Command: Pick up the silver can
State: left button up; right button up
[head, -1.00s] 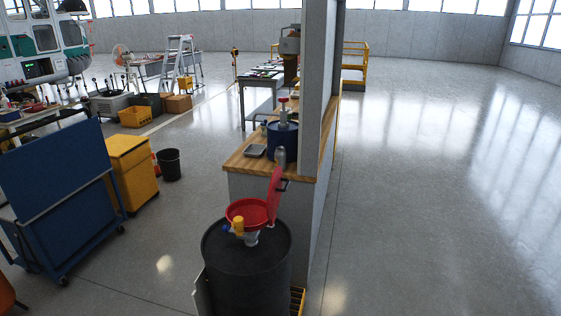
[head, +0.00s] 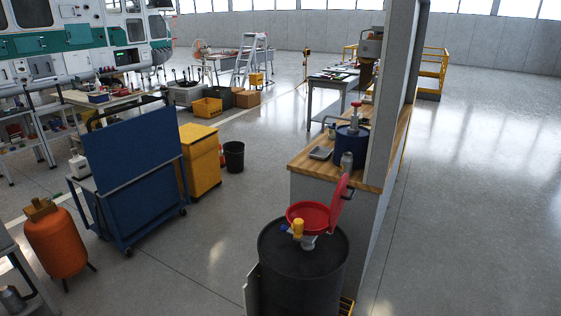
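A small silver can-like object (head: 346,160) stands upright on the wooden-topped counter (head: 365,177), just in front of a blue drum (head: 353,142). A second silver, can-like container (head: 13,299) stands on a grey surface at the bottom left corner, partly cut off by the picture edge. I cannot tell from this view which of them is the silver can. Neither of my grippers shows in the head view.
A black drum (head: 302,277) with a red funnel (head: 309,217) stands before the counter. A blue panel cart (head: 135,170), a yellow cabinet (head: 203,163), an orange tank (head: 60,245) and a black bin (head: 234,157) stand left. The floor at right is open.

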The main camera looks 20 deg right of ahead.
aim_at(347, 160)
jog(key=i+l+u, duration=0.15)
jog(key=l+u, duration=0.25)
jog(key=l, duration=0.35)
jog(key=l+u, duration=0.4)
jog(key=l, duration=0.35)
jog(key=l+u, duration=0.45)
jog(key=l, duration=0.4)
